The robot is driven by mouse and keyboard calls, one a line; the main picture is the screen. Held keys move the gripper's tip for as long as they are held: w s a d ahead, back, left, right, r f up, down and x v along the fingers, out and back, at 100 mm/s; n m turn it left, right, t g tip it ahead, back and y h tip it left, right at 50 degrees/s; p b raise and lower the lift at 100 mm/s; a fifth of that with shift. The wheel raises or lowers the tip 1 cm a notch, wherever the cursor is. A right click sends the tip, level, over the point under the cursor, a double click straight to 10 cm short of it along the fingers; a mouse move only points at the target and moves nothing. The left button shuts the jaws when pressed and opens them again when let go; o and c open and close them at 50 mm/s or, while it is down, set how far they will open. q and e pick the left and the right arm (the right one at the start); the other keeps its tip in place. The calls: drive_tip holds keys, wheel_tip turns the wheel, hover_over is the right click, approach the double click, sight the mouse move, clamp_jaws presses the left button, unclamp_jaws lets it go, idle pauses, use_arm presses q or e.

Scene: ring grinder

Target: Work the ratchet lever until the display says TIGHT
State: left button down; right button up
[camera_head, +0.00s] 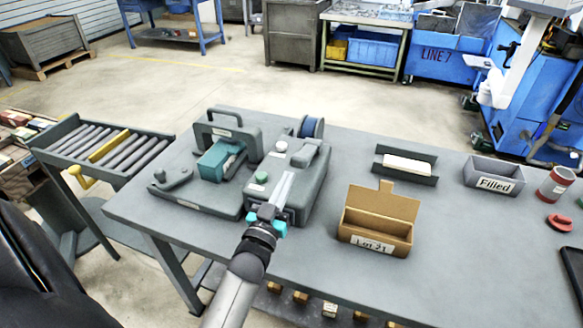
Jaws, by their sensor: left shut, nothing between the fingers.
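I can make out no readable display. My left gripper (268,211), with teal parts, is shut and empty at the machine's front edge, close to the foot of the pale bar; whether it touches is unclear. My right gripper is not in view.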

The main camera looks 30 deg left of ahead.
use_arm(q)
drive_tip(key=shift+f+v, duration=0.15)
drive_tip(key=shift+v, duration=0.9)
drive_tip(key=shift+f+v, duration=0.15)
drive_tip(key=shift+v, duration=0.9)
drive_tip(key=shift+w, duration=0.1)
